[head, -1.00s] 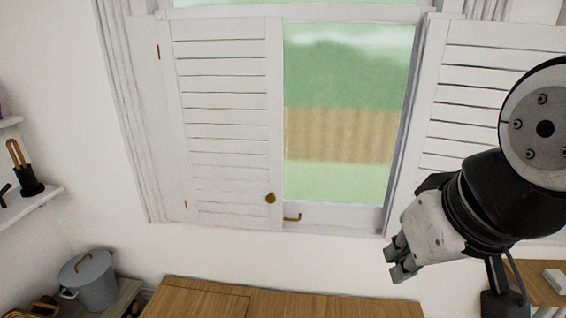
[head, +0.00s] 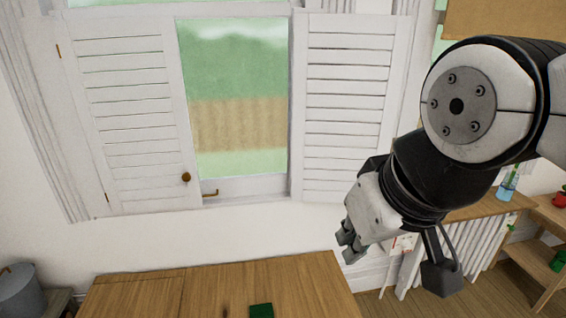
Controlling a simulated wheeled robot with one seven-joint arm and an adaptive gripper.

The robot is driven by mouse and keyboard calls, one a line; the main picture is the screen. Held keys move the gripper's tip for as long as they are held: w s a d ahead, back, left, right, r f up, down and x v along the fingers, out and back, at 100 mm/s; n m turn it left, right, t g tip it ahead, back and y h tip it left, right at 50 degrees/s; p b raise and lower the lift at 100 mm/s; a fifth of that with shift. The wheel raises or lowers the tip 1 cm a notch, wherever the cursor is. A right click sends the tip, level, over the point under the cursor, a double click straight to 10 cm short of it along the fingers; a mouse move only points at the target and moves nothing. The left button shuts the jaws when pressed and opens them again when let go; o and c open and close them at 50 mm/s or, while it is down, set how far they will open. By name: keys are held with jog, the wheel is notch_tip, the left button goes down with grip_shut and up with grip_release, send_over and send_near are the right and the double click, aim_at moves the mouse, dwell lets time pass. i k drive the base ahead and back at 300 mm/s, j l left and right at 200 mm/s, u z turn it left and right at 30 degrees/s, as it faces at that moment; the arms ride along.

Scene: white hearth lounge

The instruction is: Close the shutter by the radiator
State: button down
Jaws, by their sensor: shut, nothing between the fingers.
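The white louvred right shutter (head: 345,100) is on the radiator side of the window. It stands open, leaving the right half of the window pane (head: 235,95) uncovered. The left shutter (head: 125,105), with a brown knob (head: 186,177), lies across the left half. The white radiator (head: 484,243) is at the lower right under a wooden shelf, partly hidden by my arm. My gripper (head: 349,246) is shut and empty, below the right shutter and apart from it in the picture.
A wooden table (head: 215,288) with a green block (head: 261,310) stands below the window. A wooden shelf unit (head: 540,245) is at the far right, and a grey pot (head: 20,290) is at the lower left.

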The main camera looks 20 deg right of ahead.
aim_at(330, 190)
jog(key=i+l+z, duration=0.15)
jog(key=z, duration=0.3)
jog(key=i+z, duration=0.1)
jog(key=z, duration=0.35)
jog(key=i+l+z, duration=0.1)
jog(key=z, duration=0.4)
jog(key=i+j, duration=0.1)
jog(key=i, duration=0.35)
